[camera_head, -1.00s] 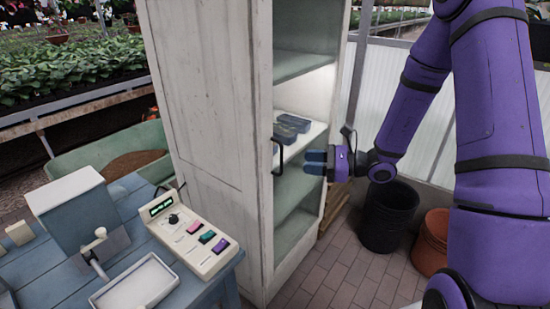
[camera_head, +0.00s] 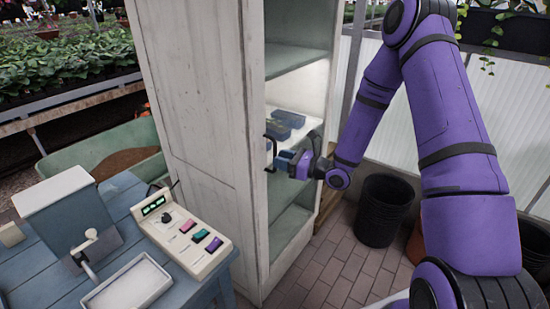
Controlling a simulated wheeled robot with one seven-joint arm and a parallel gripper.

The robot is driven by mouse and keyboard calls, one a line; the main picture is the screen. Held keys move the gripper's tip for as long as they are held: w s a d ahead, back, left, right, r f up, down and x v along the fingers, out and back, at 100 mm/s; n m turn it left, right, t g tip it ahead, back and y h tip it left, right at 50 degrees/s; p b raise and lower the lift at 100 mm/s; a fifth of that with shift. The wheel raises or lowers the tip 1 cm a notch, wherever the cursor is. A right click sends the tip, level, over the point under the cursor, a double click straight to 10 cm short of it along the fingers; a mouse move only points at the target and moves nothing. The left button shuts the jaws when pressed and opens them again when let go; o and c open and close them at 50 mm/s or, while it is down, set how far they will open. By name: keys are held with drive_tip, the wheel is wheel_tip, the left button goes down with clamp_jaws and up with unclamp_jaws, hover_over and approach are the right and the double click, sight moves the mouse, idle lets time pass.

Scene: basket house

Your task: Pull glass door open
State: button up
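A tall, weathered white cabinet (camera_head: 195,110) stands in the middle of the head view, with its shelved front facing right. A dark upright handle (camera_head: 268,149) sits at the near front edge, at about the height of the middle shelf. The pane of the glass door is hard to make out, and the door looks shut.
Dark blue trays (camera_head: 287,119) lie on the lit middle shelf. A blue table (camera_head: 55,290) with a control box (camera_head: 185,230) stands at the left. A black bucket (camera_head: 383,210) is on the brick floor (camera_head: 335,270) at the right. Some floor before the cabinet is clear.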

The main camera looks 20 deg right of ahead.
drive_tip(key=shift+x, duration=1.35)
drive_tip(key=shift+c, duration=0.2)
clamp_jaws()
drive_tip(key=shift+s+d, duration=0.1)
